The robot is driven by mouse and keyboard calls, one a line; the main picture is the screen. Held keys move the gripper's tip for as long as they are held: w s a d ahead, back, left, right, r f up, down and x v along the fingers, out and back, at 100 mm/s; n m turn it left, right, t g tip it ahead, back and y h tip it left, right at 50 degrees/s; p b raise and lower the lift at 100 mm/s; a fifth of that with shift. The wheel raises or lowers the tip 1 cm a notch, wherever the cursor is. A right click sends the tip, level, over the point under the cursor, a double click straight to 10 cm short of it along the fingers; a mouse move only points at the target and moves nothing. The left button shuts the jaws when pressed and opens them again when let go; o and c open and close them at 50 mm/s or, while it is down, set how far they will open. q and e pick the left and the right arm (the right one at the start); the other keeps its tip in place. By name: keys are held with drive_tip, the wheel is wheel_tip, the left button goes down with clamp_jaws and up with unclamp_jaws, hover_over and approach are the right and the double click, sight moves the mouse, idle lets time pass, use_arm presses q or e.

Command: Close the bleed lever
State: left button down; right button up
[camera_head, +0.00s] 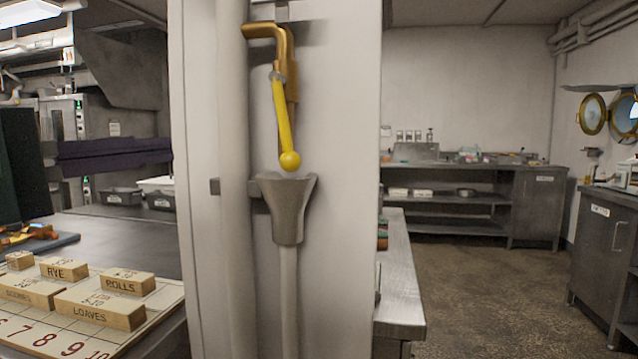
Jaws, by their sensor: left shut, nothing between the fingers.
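The bleed lever (281,115) is a yellow bar with a round ball (290,161) at its end. It hangs down with a slight tilt, the ball low and to the right. It is fixed at its top to a bronze bent pipe (268,33), and a bronze part behind it also points down. The ball sits just above a grey funnel (287,205), apart from its rim. I can make out neither of my grippers in the head view, and nothing touches the lever.
The lever and funnel are on a pale upright panel (345,130). At left is a counter with wooden blocks (100,308) on a numbered board (165,300). A metal bench (405,295) stands right of the panel. Open floor (490,290) lies beyond, with a far counter (480,168).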

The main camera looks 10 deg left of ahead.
sight(285, 123)
use_arm(q)
drive_tip(key=shift+w+a, duration=0.25)
drive_tip(key=shift+w, duration=0.05)
use_arm(e)
drive_tip(key=shift+w+f, duration=0.2)
drive_tip(key=shift+f, duration=0.25)
drive_tip(key=shift+s, duration=0.1)
use_arm(q)
drive_tip(key=p+x, duration=0.1)
drive_tip(key=x, duration=0.8)
drive_tip(key=shift+w+d+r, duration=0.1)
drive_tip(key=shift+w, duration=0.05)
drive_tip(key=d+p, duration=0.3)
drive_tip(key=shift+r, duration=0.4)
drive_tip(key=shift+s+d+f+p, duration=0.1)
drive_tip(key=shift+s+d+p, duration=0.1)
drive_tip(key=shift+d+p, duration=0.35)
use_arm(e)
wheel_tip(285, 123, up, 5)
drive_tip(key=shift+r, duration=0.1)
